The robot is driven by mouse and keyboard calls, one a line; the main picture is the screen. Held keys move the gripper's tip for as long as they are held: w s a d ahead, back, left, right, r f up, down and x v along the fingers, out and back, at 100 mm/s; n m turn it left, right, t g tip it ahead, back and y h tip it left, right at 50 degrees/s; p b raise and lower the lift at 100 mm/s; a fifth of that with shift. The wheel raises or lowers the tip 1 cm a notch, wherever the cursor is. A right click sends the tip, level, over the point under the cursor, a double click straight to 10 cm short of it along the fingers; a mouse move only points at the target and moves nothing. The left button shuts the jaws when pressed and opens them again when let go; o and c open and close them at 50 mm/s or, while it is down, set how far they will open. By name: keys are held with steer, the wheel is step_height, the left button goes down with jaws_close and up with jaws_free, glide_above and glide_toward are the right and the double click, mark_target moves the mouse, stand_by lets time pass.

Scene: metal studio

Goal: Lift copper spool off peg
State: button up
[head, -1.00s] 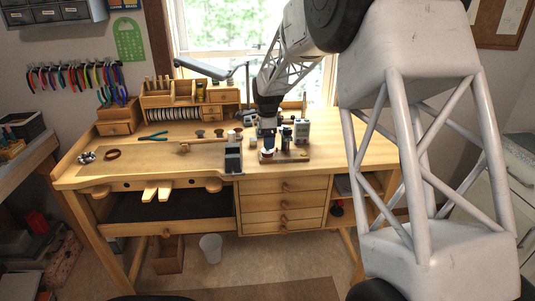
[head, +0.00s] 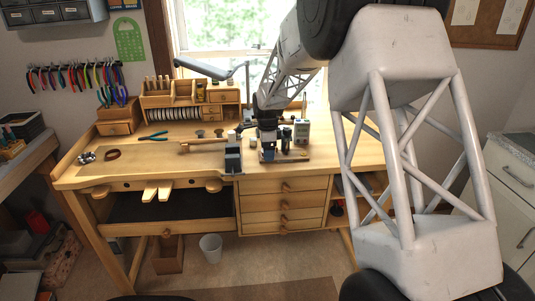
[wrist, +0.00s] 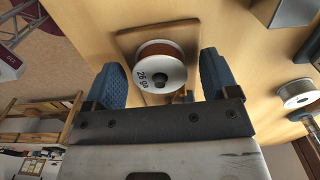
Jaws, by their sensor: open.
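The copper spool (wrist: 165,72) shows in the wrist view with a white flange marked "26 ga" and copper-coloured wire behind it. It sits over a wooden base (wrist: 126,40); the peg under it cannot be made out. My gripper (wrist: 160,68) is open, with one blue finger on each side of the spool and a visible gap at both sides. In the head view my gripper (head: 268,154) is low over the right part of the bench, above the wooden base, and mostly hides the spool.
Another spool (wrist: 298,93), pale, stands to the right in the wrist view. In the head view a grey box-like device (head: 301,131) stands just right of my gripper, and a dark grey block (head: 233,158) stands to its left. The bench's left part (head: 120,172) is mostly clear.

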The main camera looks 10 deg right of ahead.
stand_by(0.3)
steer(key=c, duration=1.2)
steer(key=shift+r, duration=0.1)
steer(key=shift+r, duration=4.9)
